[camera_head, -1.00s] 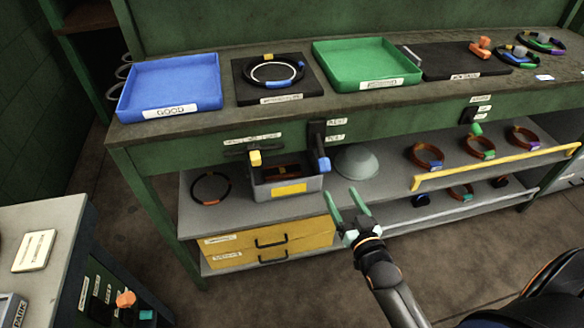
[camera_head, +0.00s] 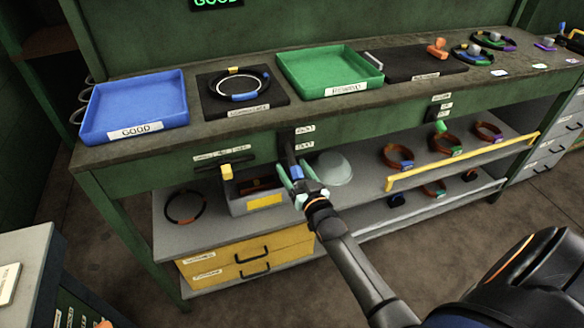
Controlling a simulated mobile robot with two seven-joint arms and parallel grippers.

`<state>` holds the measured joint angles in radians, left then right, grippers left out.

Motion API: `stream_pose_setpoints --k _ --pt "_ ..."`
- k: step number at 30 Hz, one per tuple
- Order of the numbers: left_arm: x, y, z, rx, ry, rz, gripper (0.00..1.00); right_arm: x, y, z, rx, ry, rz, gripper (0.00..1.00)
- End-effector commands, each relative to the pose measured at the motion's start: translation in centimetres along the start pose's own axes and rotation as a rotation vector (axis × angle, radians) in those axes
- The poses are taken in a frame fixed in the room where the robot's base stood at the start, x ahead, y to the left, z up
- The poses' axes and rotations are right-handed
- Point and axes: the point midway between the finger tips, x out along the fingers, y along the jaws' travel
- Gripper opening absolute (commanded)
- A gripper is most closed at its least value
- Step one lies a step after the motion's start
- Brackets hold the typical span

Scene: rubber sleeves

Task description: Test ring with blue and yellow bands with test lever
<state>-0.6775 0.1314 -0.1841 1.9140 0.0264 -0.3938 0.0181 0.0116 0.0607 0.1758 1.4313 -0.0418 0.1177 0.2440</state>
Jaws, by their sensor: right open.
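The ring with blue and yellow bands (camera_head: 267,80) lies on a black test plate (camera_head: 217,108) on the bench, around a pale inner circle. The test lever (camera_head: 296,155) hangs from a dark slotted bracket on the bench front, with a blue grip; two small labels sit beside the slot. My right gripper (camera_head: 291,168) is open at the lever's lower end, its green fingers on either side of the blue grip. Whether they touch it I cannot tell. A display (camera_head: 216,3) at the top edge reads GOOD in green. My left gripper is not in view.
A blue tray (camera_head: 136,131) labelled GOOD stands left of the plate, a green tray (camera_head: 345,89) right of it. A yellow-handled lever (camera_head: 226,172), a grey bin (camera_head: 238,206) and a pale dome (camera_head: 333,168) are below the bench. A yellow rail (camera_head: 460,163) fronts the shelf at right.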

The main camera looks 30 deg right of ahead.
Motion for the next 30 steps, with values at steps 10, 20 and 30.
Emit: stream_pose_setpoints --k 10,20,30 --pt "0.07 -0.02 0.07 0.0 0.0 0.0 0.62 1.15 0.0 0.01 0.0 -0.001 0.0 0.72" --pt "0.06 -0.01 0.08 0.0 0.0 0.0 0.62 1.12 0.0 -0.01 0.0 0.0 0.0 0.48" --pt "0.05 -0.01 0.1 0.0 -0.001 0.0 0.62 1.11 0.0 -0.01 0.0 0.0 0.0 0.1"
